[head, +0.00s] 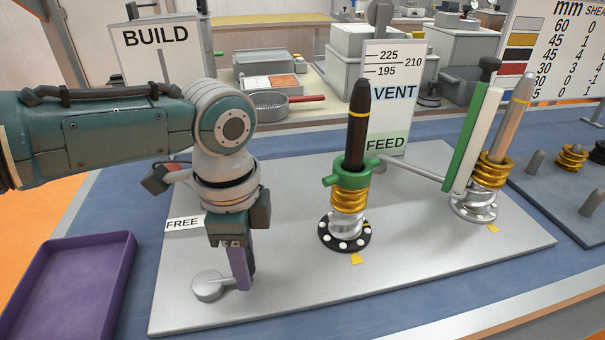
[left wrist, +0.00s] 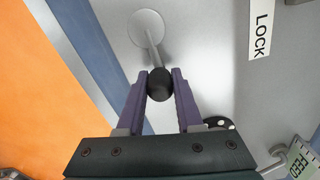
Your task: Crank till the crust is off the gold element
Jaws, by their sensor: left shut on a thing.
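My left gripper (head: 241,285) points down at the plate's front left. In the left wrist view its purple fingers are shut on a black knob (left wrist: 160,84) at the end of a short grey lever (left wrist: 152,45) with a round base (head: 208,286). Two posts stand on the plate. The left one has a black shaft (head: 358,115) with a yellow band, a green pegged collar (head: 348,176) and gold threaded rings (head: 349,199). The right one has a grey shaft (head: 514,115) over gold rings (head: 490,172). I cannot make out a crust. My right gripper is not in view.
A metal rod (head: 415,172) runs toward upright green and white bars (head: 466,140) with a black knob (head: 490,64). A VENT/FEED sign (head: 393,92) stands behind. The FREE label (head: 184,224) and LOCK label (left wrist: 262,35) show. A purple tray (head: 120,255) is left.

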